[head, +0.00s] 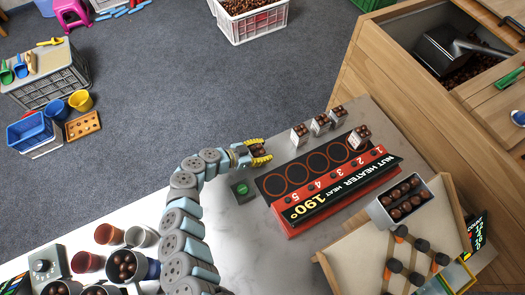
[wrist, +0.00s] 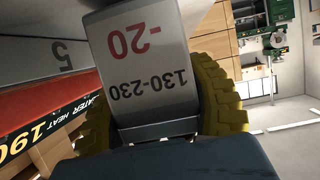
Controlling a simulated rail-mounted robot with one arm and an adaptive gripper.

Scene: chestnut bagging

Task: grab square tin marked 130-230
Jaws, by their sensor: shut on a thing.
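The square tin (wrist: 145,75) is large in the wrist view. It is white, with "-20" in red and "130-230" in black, both upside down. My gripper (wrist: 165,110) has its yellow ribbed fingers on both sides of the tin, shut on it. In the head view my gripper (head: 258,152) is at the far left of the heater, over the edge of the counter, with the tin's dark brown contents showing between the fingers. The tin's underside and far faces are hidden.
The red and black nut heater (head: 330,185) lies right of my gripper. Several small chestnut tins (head: 299,138) stand along its far side. A small block with a green top (head: 240,189) is near my arm. A chestnut tray (head: 382,213) stands at the right.

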